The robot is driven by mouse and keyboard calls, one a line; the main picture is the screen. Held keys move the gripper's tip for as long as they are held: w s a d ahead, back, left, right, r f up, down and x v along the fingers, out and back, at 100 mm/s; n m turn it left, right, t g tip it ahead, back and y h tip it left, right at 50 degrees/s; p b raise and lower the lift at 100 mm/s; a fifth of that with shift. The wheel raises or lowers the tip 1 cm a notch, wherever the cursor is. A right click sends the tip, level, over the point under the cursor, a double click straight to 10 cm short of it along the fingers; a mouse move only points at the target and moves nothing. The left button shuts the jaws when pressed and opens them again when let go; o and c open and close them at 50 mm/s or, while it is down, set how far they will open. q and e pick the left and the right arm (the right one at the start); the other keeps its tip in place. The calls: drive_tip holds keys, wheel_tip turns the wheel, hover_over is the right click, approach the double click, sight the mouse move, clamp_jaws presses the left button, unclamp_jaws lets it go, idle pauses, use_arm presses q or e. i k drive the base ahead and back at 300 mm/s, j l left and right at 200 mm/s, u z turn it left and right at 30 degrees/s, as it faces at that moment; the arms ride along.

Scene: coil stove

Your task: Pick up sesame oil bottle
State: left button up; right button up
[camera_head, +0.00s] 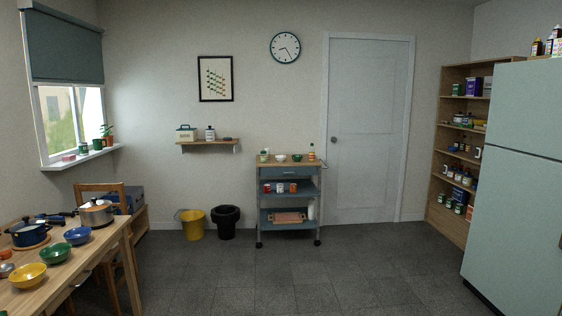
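I cannot tell for sure which bottle is the sesame oil bottle, because labels are too small to read. A small orange-brown bottle (311,153) stands upright at the right end of the top of a rolling cart (288,167). A white-labelled bottle (210,132) stands on the wooden wall shelf (208,142). More dark bottles (549,42) stand on top of the fridge at the far right. Neither of my grippers shows in the head view.
A wooden table (113,248) with bowls and pots fills the lower left, with a chair behind it. A yellow bucket (193,224) and black bin (226,222) stand left of the cart. A fridge (515,180) and stocked shelf unit (433,190) stand right. The middle floor is clear.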

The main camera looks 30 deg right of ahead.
sight(311, 152)
drive_tip(key=i+l+z, duration=0.3)
drive_tip(key=i, duration=0.75)
drive_tip(key=i+z, duration=0.25)
drive_tip(key=i, duration=2.95)
